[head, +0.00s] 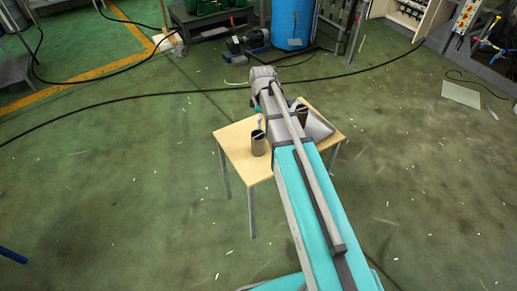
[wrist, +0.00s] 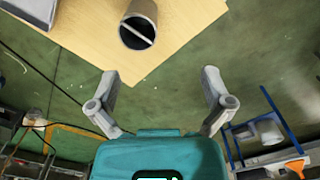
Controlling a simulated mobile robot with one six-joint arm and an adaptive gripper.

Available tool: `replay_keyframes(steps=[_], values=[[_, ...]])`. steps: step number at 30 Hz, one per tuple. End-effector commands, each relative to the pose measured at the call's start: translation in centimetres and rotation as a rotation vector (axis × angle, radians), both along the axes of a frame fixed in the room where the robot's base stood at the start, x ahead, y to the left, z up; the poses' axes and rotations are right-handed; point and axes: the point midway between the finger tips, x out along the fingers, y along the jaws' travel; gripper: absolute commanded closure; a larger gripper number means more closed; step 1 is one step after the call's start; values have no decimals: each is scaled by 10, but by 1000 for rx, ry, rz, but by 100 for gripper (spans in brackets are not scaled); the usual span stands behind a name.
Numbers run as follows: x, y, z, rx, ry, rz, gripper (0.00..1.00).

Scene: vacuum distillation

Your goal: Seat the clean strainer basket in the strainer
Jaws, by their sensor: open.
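A brown-grey cylindrical basket (head: 258,147) with an open dark top and a light bar across it stands upright on a small wooden table (head: 235,143). A second, similar dark cylinder (head: 301,111) stands farther right, partly hidden by my arm. Which one is clean, I cannot tell. The wrist view shows one cylinder (wrist: 138,26) with a bar across its mouth, near the table corner. My gripper (wrist: 160,76) is open and empty, apart from that cylinder, with green floor between its fingers. I cannot make out the strainer for certain.
A grey tray (head: 321,128) lies on the table's right side, partly behind my arm. A black cable (head: 150,92) runs across the green floor. A blue drum (head: 292,22) and a pump (head: 247,40) stand at the back. Floor left of the table is mostly clear.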

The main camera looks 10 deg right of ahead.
Motion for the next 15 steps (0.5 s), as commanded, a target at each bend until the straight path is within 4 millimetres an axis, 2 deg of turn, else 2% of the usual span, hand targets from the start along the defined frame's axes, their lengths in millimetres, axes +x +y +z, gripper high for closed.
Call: replay_keyframes(steps=[1, 6, 15], values=[[15, 0, -6, 0, 0, 58, 0], [37, -1, -12, 0, 0, 230, 0], [45, -1, -13, 0, 0, 319, 0]])
